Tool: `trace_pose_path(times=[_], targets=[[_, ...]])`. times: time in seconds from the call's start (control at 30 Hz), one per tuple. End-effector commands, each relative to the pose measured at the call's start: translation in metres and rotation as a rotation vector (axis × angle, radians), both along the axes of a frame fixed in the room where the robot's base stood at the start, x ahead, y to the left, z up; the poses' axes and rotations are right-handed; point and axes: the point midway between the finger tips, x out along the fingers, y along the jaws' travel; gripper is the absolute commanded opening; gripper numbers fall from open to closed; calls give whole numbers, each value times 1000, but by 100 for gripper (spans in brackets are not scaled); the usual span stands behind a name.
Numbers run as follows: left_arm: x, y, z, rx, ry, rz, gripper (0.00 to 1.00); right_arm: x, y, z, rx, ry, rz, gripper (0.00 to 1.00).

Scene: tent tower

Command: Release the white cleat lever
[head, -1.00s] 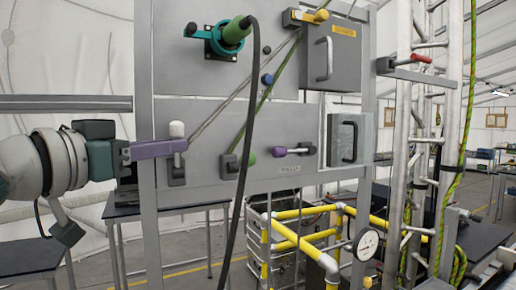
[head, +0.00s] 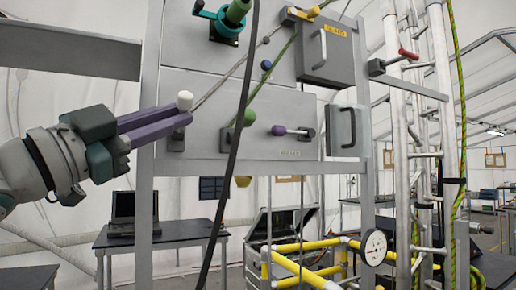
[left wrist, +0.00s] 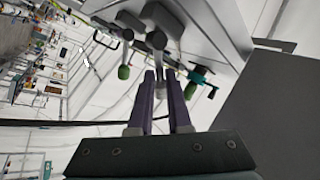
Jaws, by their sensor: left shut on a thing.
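The white cleat lever (head: 184,96) is on the left of the grey panel, its white knob pointing up above its dark grey cleat base (head: 176,141). My left gripper (head: 184,119) has its purple fingers around the lever just below the knob and is shut on it. In the left wrist view, the fingertips (left wrist: 164,76) meet close in front of the cleat, and the lever between them is mostly hidden. A pale rope (head: 219,84) runs from this cleat up to the right. My right gripper is not in view.
A green-knobbed lever (head: 249,117) and a purple-knobbed lever (head: 278,130) sit to the right on the same panel (head: 215,107). A black hose (head: 238,123) hangs in front. A teal crank (head: 222,20) is above. A laptop table (head: 165,239) stands below left.

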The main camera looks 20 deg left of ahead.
Motion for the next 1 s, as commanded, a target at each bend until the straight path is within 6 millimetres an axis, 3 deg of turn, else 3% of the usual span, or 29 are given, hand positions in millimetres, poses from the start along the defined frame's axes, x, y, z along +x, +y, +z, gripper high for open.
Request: trace_pose_path(times=[0.03, 0.1, 0.4, 1.0], targets=[[-3, -3, -4, 35, -46, -9, 0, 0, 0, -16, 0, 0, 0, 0], [-4, -4, -6, 77, -80, -9, 0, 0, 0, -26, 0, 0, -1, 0], [-5, -6, -11, 209, -193, -11, 0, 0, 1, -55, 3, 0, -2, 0], [-6, -7, -11, 266, -240, -15, 0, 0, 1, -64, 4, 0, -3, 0]])
